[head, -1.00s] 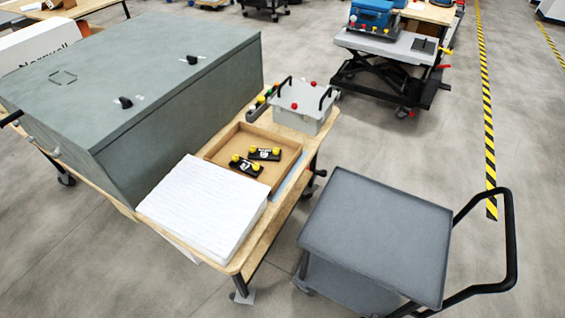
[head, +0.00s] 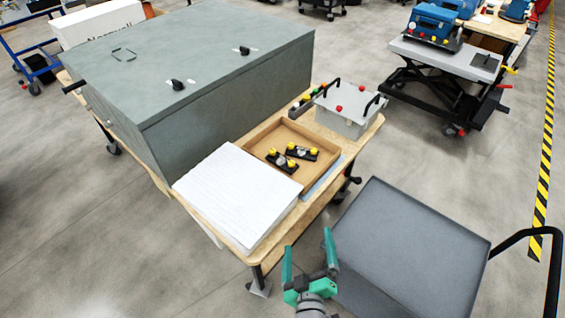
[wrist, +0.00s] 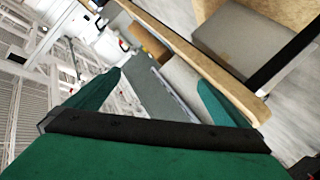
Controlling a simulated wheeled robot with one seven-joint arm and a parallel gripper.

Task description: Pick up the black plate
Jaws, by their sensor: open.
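Two black plates with yellow knobs, one nearer (head: 284,168) and one farther (head: 309,155), lie side by side in a shallow wooden tray (head: 249,139) on the workbench, in the head view. My gripper (head: 308,243) has green fingers and is at the bottom of the head view. It is open and empty, in front of the bench and apart from the plates. The wrist view shows its spread fingers (wrist: 160,90) with nothing between them; I cannot make out the plates there.
A white stack (head: 235,190) lies on the bench, left of the tray. A large grey-green box (head: 200,75) stands behind, and a grey case with black handles (head: 345,112) stands beyond the tray. A grey cart (head: 410,245) is at right.

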